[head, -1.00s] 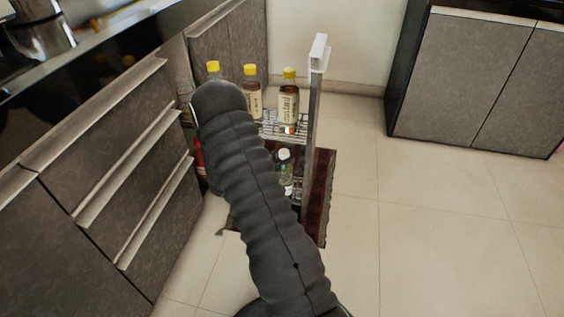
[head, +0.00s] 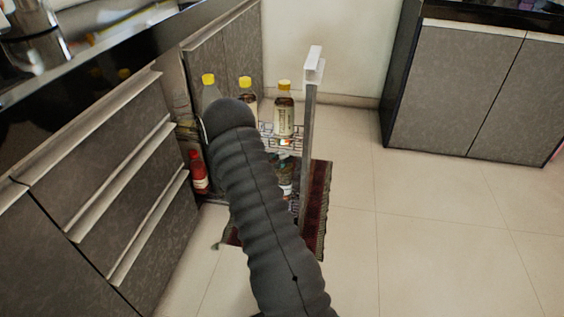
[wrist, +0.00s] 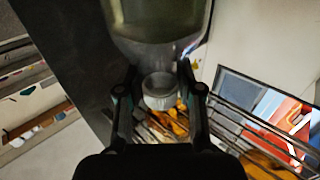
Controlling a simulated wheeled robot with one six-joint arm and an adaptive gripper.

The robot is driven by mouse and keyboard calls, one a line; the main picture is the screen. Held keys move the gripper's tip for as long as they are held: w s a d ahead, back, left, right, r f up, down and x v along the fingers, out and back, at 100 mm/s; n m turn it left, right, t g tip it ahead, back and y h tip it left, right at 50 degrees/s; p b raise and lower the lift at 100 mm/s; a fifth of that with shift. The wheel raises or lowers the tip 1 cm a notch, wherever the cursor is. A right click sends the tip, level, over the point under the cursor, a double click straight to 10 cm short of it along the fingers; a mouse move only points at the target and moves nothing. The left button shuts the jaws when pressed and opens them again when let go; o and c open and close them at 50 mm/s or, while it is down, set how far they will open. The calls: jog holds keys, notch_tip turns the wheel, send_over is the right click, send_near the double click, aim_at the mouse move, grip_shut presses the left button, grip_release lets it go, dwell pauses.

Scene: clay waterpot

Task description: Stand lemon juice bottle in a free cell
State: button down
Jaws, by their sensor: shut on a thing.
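In the wrist view my gripper (wrist: 160,78) is shut around the neck of a clear bottle (wrist: 158,25) with a pale ribbed cap (wrist: 160,95). I take it for the lemon juice bottle; no label shows. The cap points toward my gripper, and part of the bottle is cut off by the frame. In the head view my arm hides the gripper and the held bottle. A pull-out wire rack (head: 312,120) stands beyond my arm, and its cells are mostly hidden there. Wire bars (wrist: 265,125) show behind the fingers in the wrist view.
Yellow-capped bottles (head: 284,112) stand on the rack's upper level. A red bottle (head: 198,172) is low at the left. A small bottle (head: 286,180) is on the lower level. Drawers (head: 110,170) flank the left. A dark red rug (head: 318,205) lies below; the floor right is clear.

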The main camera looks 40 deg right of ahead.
jog(key=shift+w+d, duration=0.6)
jog(key=shift+d, duration=0.1)
jog(key=shift+f+b, duration=1.5)
jog(key=shift+f, duration=1.05)
jog(key=c, duration=0.7)
grip_release()
jog(key=shift+a+f, duration=0.1)
jog(key=a, duration=0.8)
jog(key=w+a, duration=0.1)
jog(key=a, duration=0.3)
jog(key=shift+s+d, duration=0.1)
